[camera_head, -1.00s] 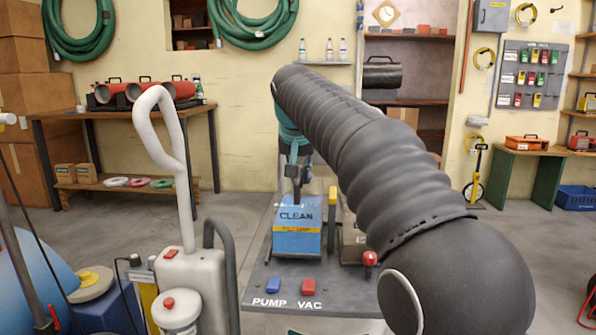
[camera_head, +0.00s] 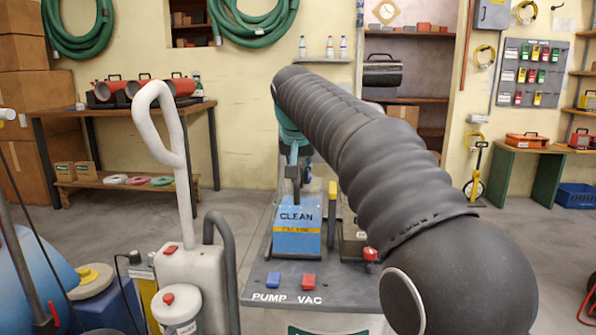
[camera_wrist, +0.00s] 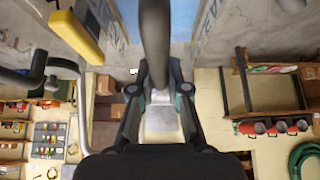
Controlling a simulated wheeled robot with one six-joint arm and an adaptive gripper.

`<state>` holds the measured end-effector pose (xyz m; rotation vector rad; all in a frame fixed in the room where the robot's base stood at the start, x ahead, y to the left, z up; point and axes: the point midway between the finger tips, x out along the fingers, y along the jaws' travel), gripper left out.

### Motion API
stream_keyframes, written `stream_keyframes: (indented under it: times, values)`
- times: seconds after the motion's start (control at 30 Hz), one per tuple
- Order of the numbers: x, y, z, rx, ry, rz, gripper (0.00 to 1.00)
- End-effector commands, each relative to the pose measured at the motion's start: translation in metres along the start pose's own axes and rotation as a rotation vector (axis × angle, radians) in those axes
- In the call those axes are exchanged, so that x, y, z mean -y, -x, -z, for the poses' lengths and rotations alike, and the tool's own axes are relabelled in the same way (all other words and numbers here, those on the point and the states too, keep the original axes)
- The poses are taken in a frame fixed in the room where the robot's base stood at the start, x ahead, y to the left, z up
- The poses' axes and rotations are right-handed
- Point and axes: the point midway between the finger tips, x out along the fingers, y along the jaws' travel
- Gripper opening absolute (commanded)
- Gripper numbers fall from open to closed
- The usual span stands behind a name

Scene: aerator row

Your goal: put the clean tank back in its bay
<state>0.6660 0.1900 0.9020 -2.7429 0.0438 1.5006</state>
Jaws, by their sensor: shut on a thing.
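The clean tank (camera_head: 297,238) is a blue box lettered CLEAN with a yellow stripe, upright over the cart deck (camera_head: 330,291) lettered PUMP and VAC. My gripper (camera_head: 295,188) is above it, shut on its dark handle; in the wrist view the fingers (camera_wrist: 160,100) close around this handle (camera_wrist: 154,40). Part of the tank's blue side shows at the wrist view's top (camera_wrist: 184,20). I cannot tell whether its bottom touches the deck; the bay under it is hidden.
A yellow-topped post (camera_head: 332,205) stands close at the tank's right, beside a dark box (camera_head: 354,243) and red knob (camera_head: 370,254). A pale machine with a looped handle (camera_head: 183,190) stands at left.

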Motion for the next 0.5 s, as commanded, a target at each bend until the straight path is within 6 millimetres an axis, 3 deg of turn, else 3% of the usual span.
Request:
stream_keyframes:
  times: [0.33,0.37,0.4,0.47,0.5]
  values:
    - [-0.0003,-0.0008,-0.0008,-0.008,-0.001,0.002,0.00]
    - [-0.0003,-0.0002,-0.0004,-0.008,-0.001,0.002,0.22]
    - [-0.0002,-0.0002,-0.0004,-0.008,-0.001,0.002,0.32]
    - [-0.0002,-0.0008,-0.0007,-0.006,-0.001,0.002,0.44]
    - [-0.0002,-0.0012,-0.0010,-0.005,-0.001,0.001,0.44]
